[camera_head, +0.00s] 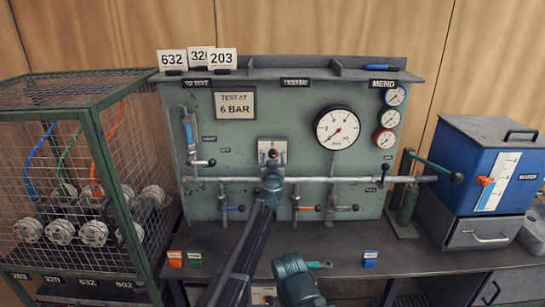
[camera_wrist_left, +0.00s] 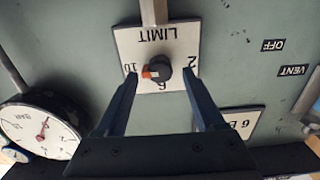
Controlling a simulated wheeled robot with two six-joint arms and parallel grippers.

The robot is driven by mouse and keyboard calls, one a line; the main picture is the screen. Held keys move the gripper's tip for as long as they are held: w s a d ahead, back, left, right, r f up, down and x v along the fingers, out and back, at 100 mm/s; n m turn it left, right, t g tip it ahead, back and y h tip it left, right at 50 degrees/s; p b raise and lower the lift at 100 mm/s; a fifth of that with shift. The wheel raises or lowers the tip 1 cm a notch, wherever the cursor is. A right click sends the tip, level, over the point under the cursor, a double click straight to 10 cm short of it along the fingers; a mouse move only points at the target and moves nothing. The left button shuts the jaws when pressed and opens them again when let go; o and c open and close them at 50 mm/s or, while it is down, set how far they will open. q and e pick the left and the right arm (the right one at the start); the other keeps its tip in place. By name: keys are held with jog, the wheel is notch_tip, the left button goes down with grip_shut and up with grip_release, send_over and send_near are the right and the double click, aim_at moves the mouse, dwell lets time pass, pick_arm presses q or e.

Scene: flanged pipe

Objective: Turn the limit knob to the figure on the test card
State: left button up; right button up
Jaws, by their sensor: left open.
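The white LIMIT plate (camera_head: 272,152) is on the green panel, above the horizontal pipe. In the left wrist view it appears upside down, with 10 at left, 6 at bottom and 2 at right. The dark limit knob (camera_wrist_left: 163,68) sits at its middle; its orange mark points left and slightly down, between 10 and 6, nearer 10. My left gripper (camera_wrist_left: 160,76) is open, its fingers on either side of the knob with gaps. In the head view my left gripper (camera_head: 271,172) is in front of the plate's lower part. The test card (camera_head: 235,104) reads TEST AT 6 BAR.
A large gauge (camera_head: 338,128) is right of the plate, and several small valve levers hang below the pipe (camera_head: 330,180). A wire cage (camera_head: 85,170) stands left, a blue water box (camera_head: 485,165) right. Number cards (camera_head: 222,59) stand on the top shelf.

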pick_arm(q)
jog(key=shift+w, duration=1)
grip_shut()
